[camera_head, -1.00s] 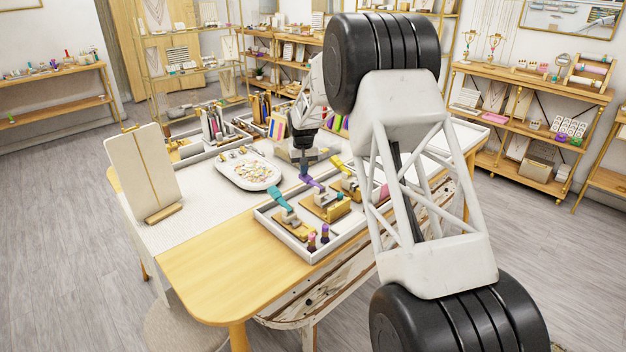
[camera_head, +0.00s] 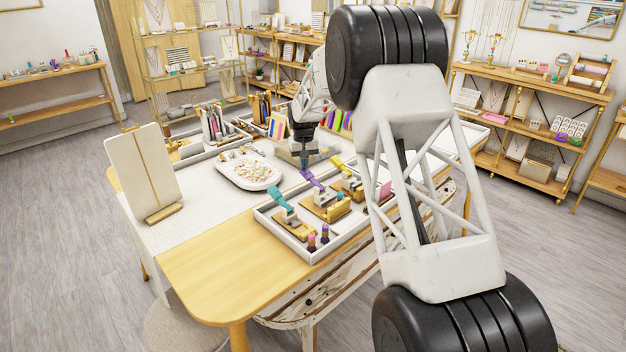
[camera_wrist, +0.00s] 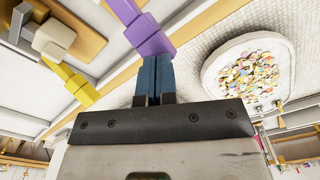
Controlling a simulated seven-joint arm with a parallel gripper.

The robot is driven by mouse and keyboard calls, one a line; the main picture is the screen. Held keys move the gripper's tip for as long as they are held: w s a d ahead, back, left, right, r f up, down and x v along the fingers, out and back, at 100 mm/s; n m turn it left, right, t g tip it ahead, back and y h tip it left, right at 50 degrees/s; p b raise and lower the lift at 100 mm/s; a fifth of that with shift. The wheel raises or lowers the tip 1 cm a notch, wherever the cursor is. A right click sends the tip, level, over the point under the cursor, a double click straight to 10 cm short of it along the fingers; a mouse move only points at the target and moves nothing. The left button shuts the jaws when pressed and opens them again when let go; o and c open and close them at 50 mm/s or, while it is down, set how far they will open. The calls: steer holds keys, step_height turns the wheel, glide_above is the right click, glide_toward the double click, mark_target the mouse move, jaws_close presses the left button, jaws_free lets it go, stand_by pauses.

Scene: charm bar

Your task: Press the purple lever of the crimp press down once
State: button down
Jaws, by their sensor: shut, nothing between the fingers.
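The crimp press (camera_head: 328,208) stands in the middle of a white tray, with its purple lever (camera_head: 313,180) slanting up toward the back. The lever also shows at the top of the wrist view (camera_wrist: 150,38), with its broad end close to my fingertips. My gripper (camera_head: 304,168) is shut and empty, pointing down at the lever's free end. Its dark blue fingers (camera_wrist: 155,66) are side by side in the wrist view. I cannot tell whether they touch the lever.
A teal lever (camera_head: 280,199) is to the left and a yellow lever (camera_head: 342,165) to the right, in the same tray (camera_head: 276,232). A white dish of charms (camera_head: 235,177) lies left of my gripper. The table's wooden front (camera_head: 215,275) is clear.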

steer(key=shift+d+r, duration=0.1)
steer(key=shift+r, duration=1.3)
steer(key=shift+r, duration=0.1)
steer(key=shift+r, duration=2.45)
step_height(320, 180, up, 8)
steer(key=shift+s+f, duration=0.1)
